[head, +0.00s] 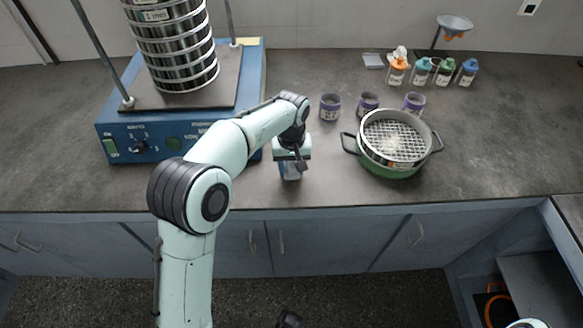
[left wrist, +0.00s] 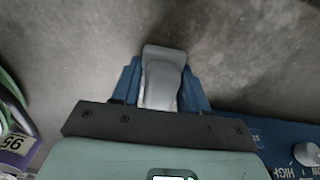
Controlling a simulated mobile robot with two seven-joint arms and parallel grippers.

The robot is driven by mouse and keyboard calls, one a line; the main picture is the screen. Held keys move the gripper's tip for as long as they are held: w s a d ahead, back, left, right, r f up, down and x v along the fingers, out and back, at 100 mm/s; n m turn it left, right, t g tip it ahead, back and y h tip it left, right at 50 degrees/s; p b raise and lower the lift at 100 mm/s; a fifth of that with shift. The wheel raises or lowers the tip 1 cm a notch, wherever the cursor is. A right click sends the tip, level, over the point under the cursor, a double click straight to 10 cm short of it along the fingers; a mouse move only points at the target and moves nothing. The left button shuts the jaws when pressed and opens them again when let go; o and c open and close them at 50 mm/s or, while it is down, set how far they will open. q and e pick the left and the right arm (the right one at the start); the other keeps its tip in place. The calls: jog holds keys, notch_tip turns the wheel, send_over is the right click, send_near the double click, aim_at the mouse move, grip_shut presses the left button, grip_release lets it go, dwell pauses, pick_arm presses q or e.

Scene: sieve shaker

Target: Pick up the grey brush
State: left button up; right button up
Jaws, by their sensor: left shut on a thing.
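The grey brush (left wrist: 163,75) is between the two blue fingers of my left gripper (left wrist: 160,88) in the left wrist view. The fingers are shut on it, one on each side. In the head view my left gripper (head: 290,172) points down over the counter, between the blue shaker and the green pot. There the brush is mostly hidden by the gripper. I cannot tell whether the brush touches the counter. My right gripper does not show in either view.
The blue sieve shaker (head: 185,140) with a stack of sieves (head: 177,50) stands at left. A green pot (head: 385,171) holding a sieve (head: 396,140) is at right, with purple-rimmed jars (head: 330,107) behind it. Several bottles (head: 397,70) stand farther back. The front counter edge is clear.

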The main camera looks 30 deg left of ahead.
pick_arm(q)
jog(key=shift+r, duration=0.1)
notch_tip(320, 180, up, 20)
jog(key=p, duration=0.6)
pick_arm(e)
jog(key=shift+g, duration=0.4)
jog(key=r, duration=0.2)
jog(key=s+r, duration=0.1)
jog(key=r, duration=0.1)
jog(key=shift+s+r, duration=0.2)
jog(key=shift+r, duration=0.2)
pick_arm(q)
jog(key=o, duration=0.5)
jog(key=shift+c, duration=0.2)
jog(key=c, duration=0.3)
